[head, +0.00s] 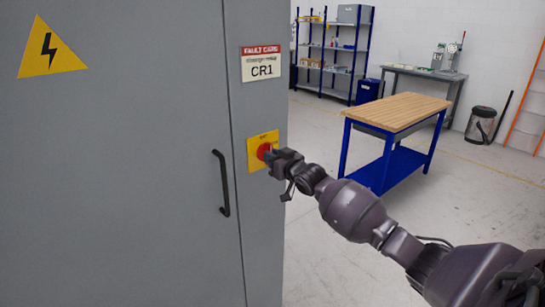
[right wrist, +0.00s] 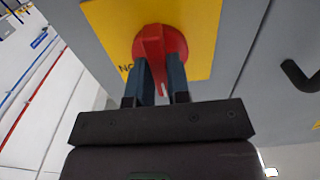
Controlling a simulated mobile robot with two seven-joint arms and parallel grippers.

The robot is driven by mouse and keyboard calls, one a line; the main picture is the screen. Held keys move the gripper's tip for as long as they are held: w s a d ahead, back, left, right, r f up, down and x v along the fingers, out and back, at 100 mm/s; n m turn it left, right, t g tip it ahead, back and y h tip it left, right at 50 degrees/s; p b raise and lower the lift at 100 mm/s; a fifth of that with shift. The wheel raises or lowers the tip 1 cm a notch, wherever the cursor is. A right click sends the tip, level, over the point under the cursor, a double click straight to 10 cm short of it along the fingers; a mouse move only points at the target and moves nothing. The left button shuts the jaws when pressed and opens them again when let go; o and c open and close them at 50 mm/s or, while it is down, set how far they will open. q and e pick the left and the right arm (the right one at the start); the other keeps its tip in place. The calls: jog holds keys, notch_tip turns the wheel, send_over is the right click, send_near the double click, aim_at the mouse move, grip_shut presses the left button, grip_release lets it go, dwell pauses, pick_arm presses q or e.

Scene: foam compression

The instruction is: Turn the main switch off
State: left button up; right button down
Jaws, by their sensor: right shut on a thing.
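The main switch is a red rotary knob (head: 264,151) on a yellow plate (head: 257,140), on the front of a grey cabinet (head: 130,180). My right gripper (head: 272,155) reaches it from the right. In the right wrist view, the two dark fingers of my right gripper (right wrist: 160,82) are shut on the raised grip bar of the red knob (right wrist: 155,42), one finger on each side. A white mark shows on the bar between the fingers. The lettering on the yellow plate (right wrist: 205,20) is partly hidden. My left gripper is not in view.
A black door handle (head: 222,183) stands out left of the switch. A CR1 fault card (head: 261,63) is above it, and a yellow warning triangle (head: 50,50) is at upper left. A wooden-topped blue workbench (head: 398,111) stands behind my right arm, with open floor around it.

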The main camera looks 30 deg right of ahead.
jog(key=shift+f, duration=0.1)
jog(key=c, duration=1.1)
grip_release()
jog(key=shift+s, duration=0.1)
jog(key=s, duration=0.7)
jog(key=s+b, duration=0.1)
jog(key=s, duration=0.2)
jog(key=shift+s+d, duration=0.35)
jog(key=shift+d, duration=0.05)
